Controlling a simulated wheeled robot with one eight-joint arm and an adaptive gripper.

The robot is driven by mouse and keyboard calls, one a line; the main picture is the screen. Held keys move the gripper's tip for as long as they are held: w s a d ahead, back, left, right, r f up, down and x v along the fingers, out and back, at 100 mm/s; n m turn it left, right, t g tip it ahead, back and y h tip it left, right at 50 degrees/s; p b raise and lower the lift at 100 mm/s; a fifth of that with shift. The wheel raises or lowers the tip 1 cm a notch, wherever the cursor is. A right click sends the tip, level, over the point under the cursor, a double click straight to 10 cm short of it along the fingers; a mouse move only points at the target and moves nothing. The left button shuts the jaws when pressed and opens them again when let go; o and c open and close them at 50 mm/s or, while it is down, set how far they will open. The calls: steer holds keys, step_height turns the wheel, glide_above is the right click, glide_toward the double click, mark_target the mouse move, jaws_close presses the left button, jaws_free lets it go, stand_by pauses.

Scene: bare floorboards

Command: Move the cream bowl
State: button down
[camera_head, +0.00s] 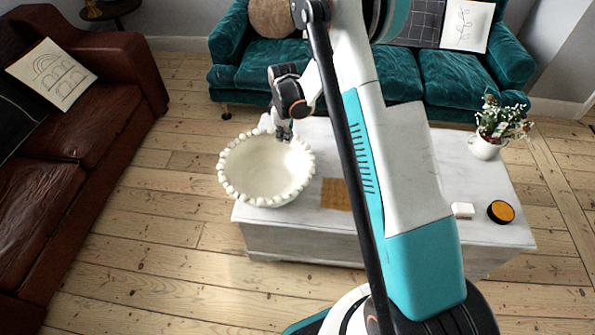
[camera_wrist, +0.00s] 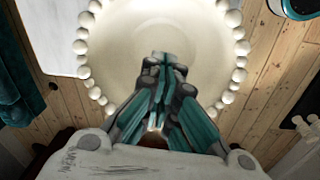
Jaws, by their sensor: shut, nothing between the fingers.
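The cream bowl (camera_head: 262,175) is wide and round with a rim of bead-like balls. In the head view it is at the left end of the white table, its left side reaching past the table's edge. In the wrist view the bowl (camera_wrist: 120,35) fills the upper middle, and its inside looks empty. My gripper (camera_head: 284,134) is over the far part of the bowl's rim in the head view. In the wrist view my gripper (camera_wrist: 168,60) is shut with its fingertips together and nothing between them. I cannot tell whether it touches the bowl.
The white table (camera_head: 300,240) also bears a brown square mat (camera_head: 336,194), a white block (camera_head: 462,210), an orange-topped round item (camera_head: 501,212) and a potted plant (camera_head: 488,146). A teal sofa (camera_head: 455,80) stands behind, a brown sofa (camera_head: 85,135) at left. Floorboards between are clear.

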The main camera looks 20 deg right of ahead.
steer(key=n, duration=0.1)
glide_above(298, 179)
steer(key=w+a, duration=0.2)
steer(key=a, duration=0.2)
step_height(298, 179, down, 9)
steer(key=shift+g, duration=0.4)
steer(key=f+b, duration=0.2)
steer(key=f, duration=0.3)
steer(key=f+b, duration=0.2)
steer(key=f, duration=0.4)
steer(key=shift+s+d+f, duration=0.1)
steer(key=shift+d+f, duration=0.1)
steer(key=shift+f, duration=0.05)
steer(key=d, duration=0.1)
steer(key=s, duration=0.1)
steer(key=d+b, duration=0.1)
steer(key=shift+s+d+r, duration=0.25)
steer(key=shift+s+d, duration=0.05)
steer(key=shift+s, duration=0.05)
steer(key=shift+s+d+r+n, duration=0.1)
steer(key=shift+s+d+n, duration=0.2)
steer(key=shift+d, duration=0.1)
steer(key=shift+d, duration=0.1)
